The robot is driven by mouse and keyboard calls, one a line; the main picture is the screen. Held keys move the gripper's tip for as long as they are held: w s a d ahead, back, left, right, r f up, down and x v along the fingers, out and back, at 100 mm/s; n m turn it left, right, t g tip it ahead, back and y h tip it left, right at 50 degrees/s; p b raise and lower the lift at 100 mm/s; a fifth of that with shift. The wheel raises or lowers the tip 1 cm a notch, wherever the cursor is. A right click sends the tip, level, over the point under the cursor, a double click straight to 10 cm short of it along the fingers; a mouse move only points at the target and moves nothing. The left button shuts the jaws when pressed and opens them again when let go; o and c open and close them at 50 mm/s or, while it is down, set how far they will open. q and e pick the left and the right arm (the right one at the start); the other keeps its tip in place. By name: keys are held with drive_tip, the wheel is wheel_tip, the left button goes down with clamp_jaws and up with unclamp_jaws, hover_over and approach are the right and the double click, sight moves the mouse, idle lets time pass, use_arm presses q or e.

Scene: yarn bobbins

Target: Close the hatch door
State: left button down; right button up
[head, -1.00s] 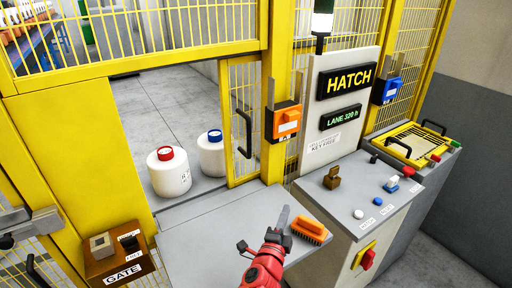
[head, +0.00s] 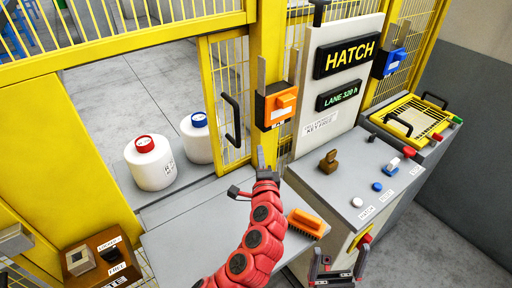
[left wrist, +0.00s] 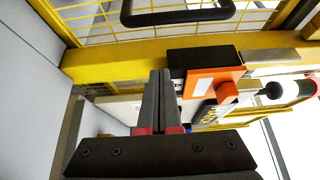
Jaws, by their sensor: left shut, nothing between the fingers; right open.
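The hatch door (head: 226,150) is a narrow yellow mesh panel with a black bar handle (head: 232,120). It stands at the right side of the opening, beside the yellow post, leaving the opening clear to its left. My left gripper (head: 261,158) is shut and empty, just right of and below the handle, in front of the post. In the left wrist view the closed fingers (left wrist: 160,90) point at the yellow frame, with the handle (left wrist: 178,16) above them and apart. My right gripper (head: 335,268) is open and empty at the bottom, by the console.
An orange latch box (head: 277,105) is on the post, close to my left fingers. White containers with red (head: 151,165) and blue (head: 198,142) caps stand in the opening. An orange brush (head: 306,223) lies on the grey shelf (head: 178,240). The HATCH console (head: 340,185) stands right.

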use_arm(q)
drive_tip(key=w+a+p, duration=0.4)
drive_tip(key=w+p, duration=0.1)
drive_tip(key=w, duration=0.1)
drive_tip(key=shift+w+a, duration=0.2)
drive_tip(key=shift+w, duration=0.05)
drive_tip(key=shift+f, duration=0.1)
idle(0.4)
